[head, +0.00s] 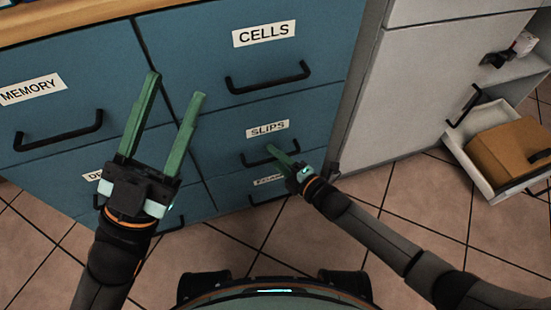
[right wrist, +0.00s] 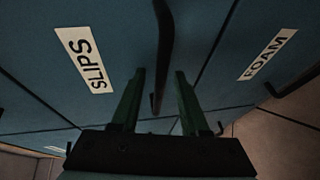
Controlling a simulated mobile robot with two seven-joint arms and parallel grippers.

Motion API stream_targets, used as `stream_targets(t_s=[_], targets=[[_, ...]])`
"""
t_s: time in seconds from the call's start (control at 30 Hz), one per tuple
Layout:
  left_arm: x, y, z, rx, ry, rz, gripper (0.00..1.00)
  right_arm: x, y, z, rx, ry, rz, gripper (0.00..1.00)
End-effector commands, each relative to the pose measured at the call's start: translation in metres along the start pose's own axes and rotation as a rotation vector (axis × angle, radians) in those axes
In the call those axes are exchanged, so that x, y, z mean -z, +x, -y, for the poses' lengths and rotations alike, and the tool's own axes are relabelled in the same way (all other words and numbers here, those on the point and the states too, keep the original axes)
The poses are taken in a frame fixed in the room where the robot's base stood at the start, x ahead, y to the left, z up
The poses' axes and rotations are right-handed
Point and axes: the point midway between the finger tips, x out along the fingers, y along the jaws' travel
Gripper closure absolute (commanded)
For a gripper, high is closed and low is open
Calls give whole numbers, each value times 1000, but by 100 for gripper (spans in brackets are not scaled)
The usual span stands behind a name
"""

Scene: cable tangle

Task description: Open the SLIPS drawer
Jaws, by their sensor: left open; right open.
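The SLIPS drawer (head: 228,137) is in the blue cabinet, below CELLS and above FOAM, and looks shut. Its black bar handle (head: 250,163) sits under the white SLIPS label (head: 267,129). My right gripper (head: 276,152) is open at this handle and hides part of it in the head view. In the right wrist view the handle (right wrist: 164,45) runs into the gap between the two open green fingers; I cannot tell whether they touch it. The SLIPS label (right wrist: 84,60) is left of the fingers there. My left gripper (head: 175,86) is open and empty in front of the cabinet.
The CELLS drawer (head: 200,60), MEMORY drawer (head: 60,85) and FOAM drawer (head: 235,197) look shut. At the right, a grey cabinet (head: 410,95) has a pulled-out drawer holding a brown box (head: 505,155). The tiled floor (head: 230,245) before the blue cabinet is clear.

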Motion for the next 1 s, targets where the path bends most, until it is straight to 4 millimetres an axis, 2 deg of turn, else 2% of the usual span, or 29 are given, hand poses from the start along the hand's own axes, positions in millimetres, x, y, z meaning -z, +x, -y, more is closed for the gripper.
stream_targets(t_s=[0.2,0.6,1.0], targets=[[0,0,0,0,-2,1,50,0,0,0,0,0,0,58],[0,0,0,1,-3,1,50,0,0,0,0,1,0,100],[0,0,0,1,-3,1,50,0,0,0,0,1,0,100]])
